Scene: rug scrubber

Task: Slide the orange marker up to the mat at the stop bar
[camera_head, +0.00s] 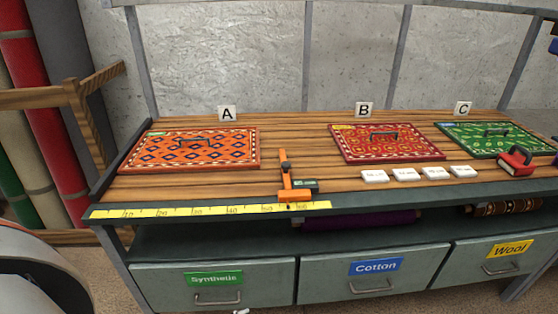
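The orange marker (287,188) stands at the front edge of the bench, its foot at the yellow measuring tape (180,211), between the printed 50 and 60. A long arm with a dark knob reaches back over the wood from it. A small dark block with a green label (306,185) sits against its right side. The orange patterned mat (190,150) lies to its left by sign A, apart from it. A dark raised bar (112,165) runs along the bench's left end, close to that mat's left edge. Neither gripper is in view.
A red patterned mat (388,154) lies by sign B and a green one (490,151) by sign C. Several white tiles (405,174) and a red-and-black tool (516,161) lie at right. Bare wood separates the orange mat and marker. Labelled drawers (215,285) are below.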

